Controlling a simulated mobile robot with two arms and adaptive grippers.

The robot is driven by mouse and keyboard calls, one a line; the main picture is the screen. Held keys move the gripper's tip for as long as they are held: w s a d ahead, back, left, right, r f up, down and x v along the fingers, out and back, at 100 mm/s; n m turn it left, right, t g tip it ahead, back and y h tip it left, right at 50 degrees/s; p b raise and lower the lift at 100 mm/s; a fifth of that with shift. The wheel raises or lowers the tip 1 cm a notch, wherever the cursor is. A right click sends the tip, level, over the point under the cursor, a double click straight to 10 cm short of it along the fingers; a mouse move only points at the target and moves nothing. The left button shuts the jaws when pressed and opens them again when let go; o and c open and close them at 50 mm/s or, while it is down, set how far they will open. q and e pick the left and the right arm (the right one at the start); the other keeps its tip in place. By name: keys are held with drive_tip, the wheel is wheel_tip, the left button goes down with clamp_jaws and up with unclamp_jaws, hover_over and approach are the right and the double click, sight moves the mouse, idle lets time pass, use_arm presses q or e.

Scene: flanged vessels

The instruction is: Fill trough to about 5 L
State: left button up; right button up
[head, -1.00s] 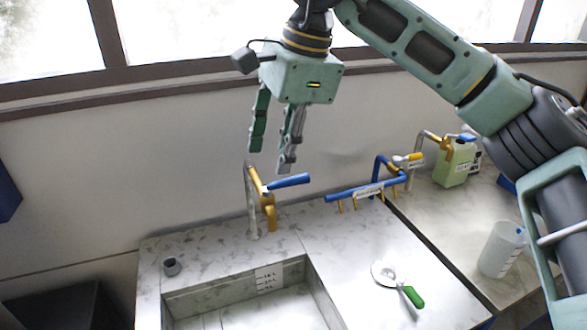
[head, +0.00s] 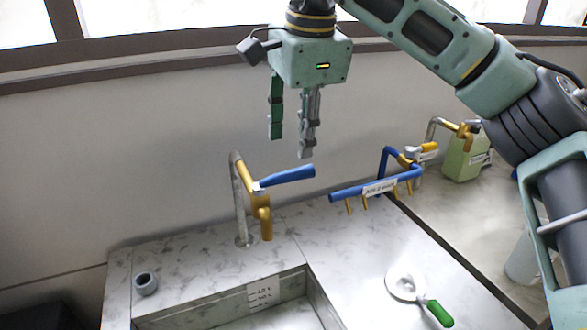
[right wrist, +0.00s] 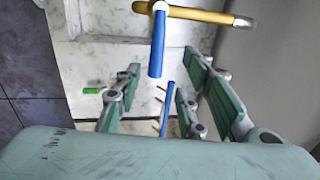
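The trough (head: 210,311) is a pale marbled basin, cut off at the bottom of the head view. A white label with level marks (head: 263,293) is on its back inner wall; the figures are too small to read surely. No water shows in the visible part. A yellow and grey tap (head: 263,215) stands behind it, its blue lever (head: 287,177) pointing right; no stream shows. My right gripper (head: 290,148) hangs open and empty above the lever, fingers down. In the right wrist view the lever (right wrist: 159,50) shows between the open fingers (right wrist: 162,85). My left gripper is out of view.
A blue labelled rail with yellow hooks (head: 375,188) stands right of the tap. A white round tool with a green handle (head: 437,312) lies on the counter. A grey cup (head: 146,283) is at left. A green jug (head: 465,160) and another tap (head: 465,131) are at back right.

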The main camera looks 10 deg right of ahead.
sight(296, 170)
drive_tip(key=f, duration=0.2)
drive_tip(key=f+p, duration=0.1)
drive_tip(key=f, duration=0.3)
drive_tip(key=shift+w+a+f, duration=0.1)
drive_tip(key=shift+w+f, duration=0.25)
drive_tip(key=shift+w, duration=0.05)
drive_tip(key=shift+s, duration=0.1)
clamp_jaws()
